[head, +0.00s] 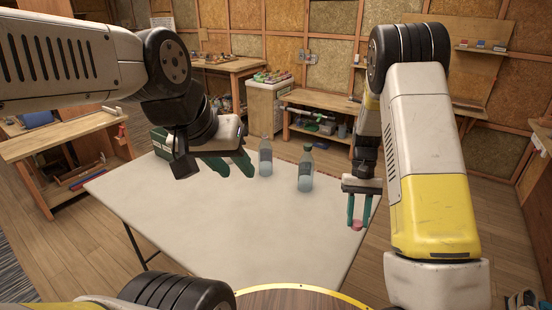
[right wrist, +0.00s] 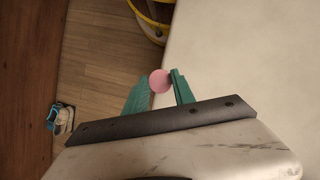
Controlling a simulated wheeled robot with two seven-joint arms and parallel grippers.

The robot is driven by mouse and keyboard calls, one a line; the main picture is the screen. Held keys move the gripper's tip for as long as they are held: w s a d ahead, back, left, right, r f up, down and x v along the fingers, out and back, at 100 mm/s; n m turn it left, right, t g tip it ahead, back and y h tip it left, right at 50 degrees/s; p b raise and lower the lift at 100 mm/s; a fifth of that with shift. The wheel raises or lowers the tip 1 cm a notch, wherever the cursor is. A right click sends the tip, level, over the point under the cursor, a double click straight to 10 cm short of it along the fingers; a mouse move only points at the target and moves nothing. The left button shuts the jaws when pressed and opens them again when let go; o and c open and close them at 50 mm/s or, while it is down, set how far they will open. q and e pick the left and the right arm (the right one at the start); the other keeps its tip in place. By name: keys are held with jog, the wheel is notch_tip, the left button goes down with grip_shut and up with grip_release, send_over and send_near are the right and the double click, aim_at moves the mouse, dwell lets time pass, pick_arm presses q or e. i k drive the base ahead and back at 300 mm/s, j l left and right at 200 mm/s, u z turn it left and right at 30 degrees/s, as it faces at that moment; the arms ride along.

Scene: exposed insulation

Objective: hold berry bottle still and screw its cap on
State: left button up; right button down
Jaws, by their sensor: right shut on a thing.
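The label words are too small to read. My left gripper (head: 238,171) is open and empty, just left of the uncapped bottle and apart from it. My right gripper (head: 358,226) is shut on a small pink cap (head: 357,225), near the table's right edge. The pink cap also shows between the fingertips in the right wrist view (right wrist: 160,81).
The pale table (head: 200,230) is clear in front of the bottles. A dark green box (head: 161,141) is at its far left, behind my left arm. Wooden benches (head: 320,104) and a cabinet (head: 268,105) stand beyond. A shoe-like item (right wrist: 62,118) lies on the floor.

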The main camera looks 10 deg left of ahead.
aim_at(264, 150)
jog(key=l+u, duration=0.2)
jog(key=l, duration=0.4)
jog(key=k+l+u, duration=0.1)
jog(key=l+u, duration=0.15)
jog(key=l, duration=0.3)
jog(key=i+l+u, duration=0.45)
jog(key=l, duration=0.15)
jog(key=i+l+u, duration=0.2)
jog(key=l, duration=0.15)
jog(key=l+u, duration=0.25)
jog(key=i+l+u, duration=0.2)
jog(key=l, duration=0.3)
jog(key=l+u, duration=0.25)
jog(key=l, duration=0.15)
